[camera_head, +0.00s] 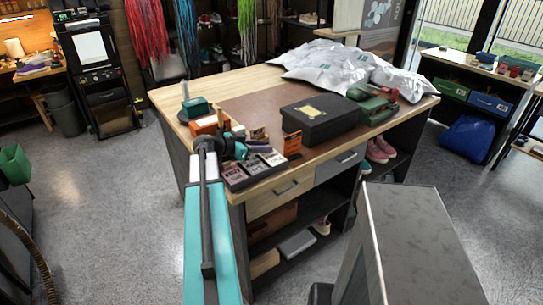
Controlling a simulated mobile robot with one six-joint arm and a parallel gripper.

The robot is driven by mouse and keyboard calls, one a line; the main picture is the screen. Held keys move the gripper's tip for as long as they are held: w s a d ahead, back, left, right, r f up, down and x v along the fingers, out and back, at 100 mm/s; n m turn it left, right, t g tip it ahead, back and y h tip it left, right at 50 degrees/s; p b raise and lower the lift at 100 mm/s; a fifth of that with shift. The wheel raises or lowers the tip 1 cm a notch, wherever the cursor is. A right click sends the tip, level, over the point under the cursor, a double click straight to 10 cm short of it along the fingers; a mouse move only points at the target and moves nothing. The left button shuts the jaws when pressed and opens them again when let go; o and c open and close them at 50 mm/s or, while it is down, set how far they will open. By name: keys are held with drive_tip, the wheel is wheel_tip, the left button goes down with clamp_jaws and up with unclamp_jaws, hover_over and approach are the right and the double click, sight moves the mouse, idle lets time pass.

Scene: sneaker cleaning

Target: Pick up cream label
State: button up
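No single thing is clearly the cream label. A cream-yellow patch (310,111) lies on the lid of the black box (319,124). A dark tray (236,184) at the bench's front edge holds small pale and grey cards (272,158). My gripper (238,150) is at the end of my teal arm, over the bench's front left, close behind the tray. It is small and dark among the clutter. Its fingers and anything between them cannot be made out.
An orange block (207,125), a green container (196,107) and an orange card stand (292,144) are near my gripper. Silver bags (325,62) fill the bench's back, and a green tool (374,106) lies at right. The brown mat (262,103) has bare room behind the gripper.

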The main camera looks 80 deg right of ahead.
idle(0.3)
clamp_jaws()
drive_tip(key=shift+r, duration=0.2)
drive_tip(key=shift+a+r+b, duration=0.1)
drive_tip(key=shift+r+b, duration=0.8)
drive_tip(key=shift+r, duration=0.7)
drive_tip(key=w+a+b, duration=0.1)
drive_tip(key=w+a, duration=0.1)
drive_tip(key=a, duration=0.3)
drive_tip(key=w+a+r+b, duration=0.1)
drive_tip(key=w+a, duration=0.1)
drive_tip(key=a, duration=0.2)
drive_tip(key=w+a+b, duration=0.2)
drive_tip(key=a, duration=0.3)
drive_tip(key=shift+a+r, duration=0.25)
drive_tip(key=shift+a, duration=0.1)
